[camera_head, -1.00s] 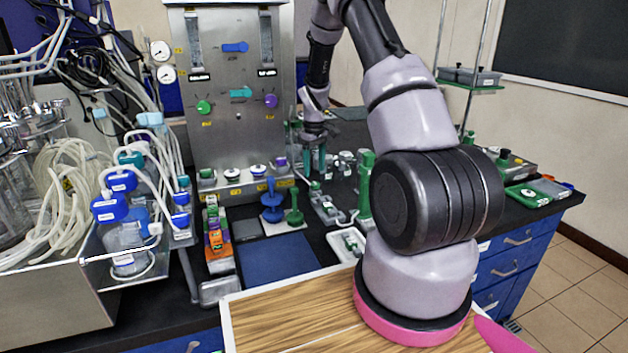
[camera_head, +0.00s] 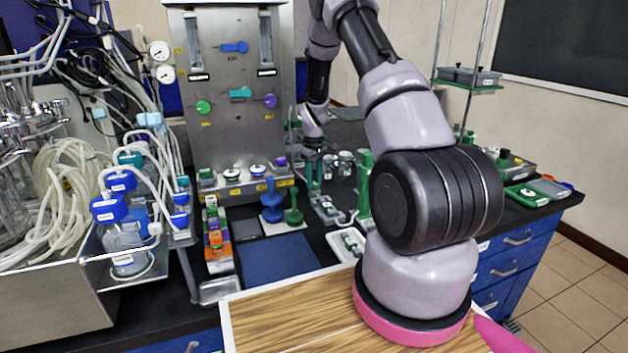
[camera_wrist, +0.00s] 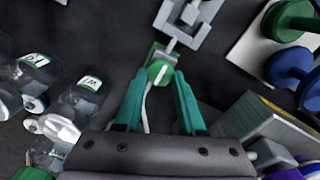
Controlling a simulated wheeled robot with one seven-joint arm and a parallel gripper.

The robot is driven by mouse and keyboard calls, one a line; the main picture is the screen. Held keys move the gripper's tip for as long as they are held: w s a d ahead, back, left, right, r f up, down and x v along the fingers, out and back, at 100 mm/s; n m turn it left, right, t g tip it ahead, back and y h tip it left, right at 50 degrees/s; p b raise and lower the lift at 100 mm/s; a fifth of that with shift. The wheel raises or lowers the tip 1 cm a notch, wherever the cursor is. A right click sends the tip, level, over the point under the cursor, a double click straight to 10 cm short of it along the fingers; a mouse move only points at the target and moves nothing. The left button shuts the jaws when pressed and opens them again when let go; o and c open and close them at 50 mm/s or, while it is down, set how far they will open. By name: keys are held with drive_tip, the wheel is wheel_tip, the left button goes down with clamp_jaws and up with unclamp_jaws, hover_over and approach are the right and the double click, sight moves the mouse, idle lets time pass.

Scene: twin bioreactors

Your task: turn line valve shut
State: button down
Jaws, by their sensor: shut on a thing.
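The line valve (camera_wrist: 159,71) shows in the wrist view as a green knob with a white mark, set on a small grey fitting above the dark bench. My gripper (camera_wrist: 160,80) has its teal fingertips on either side of the knob and is shut on it. In the head view my gripper (camera_head: 315,172) is low over the back of the bench, right of the steel panel. The valve cannot be made out clearly there.
Bottles with labelled green caps (camera_wrist: 85,98) lie left of my gripper in the wrist view. Green (camera_wrist: 290,20) and blue (camera_wrist: 293,75) spool-shaped pieces are at the upper right. In the head view the steel panel (camera_head: 225,130) stands to the left.

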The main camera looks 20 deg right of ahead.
drive_tip(key=shift+m, duration=0.3)
drive_tip(key=m, duration=0.3)
drive_tip(key=shift+d+m, duration=0.1)
drive_tip(key=shift+m, duration=0.2)
drive_tip(key=m, duration=0.4)
drive_tip(key=shift+m, duration=0.3)
drive_tip(key=m, duration=0.4)
drive_tip(key=shift+s+d, duration=0.1)
drive_tip(key=shift+m, duration=2.5)
drive_tip(key=c, duration=0.5)
unclamp_jaws()
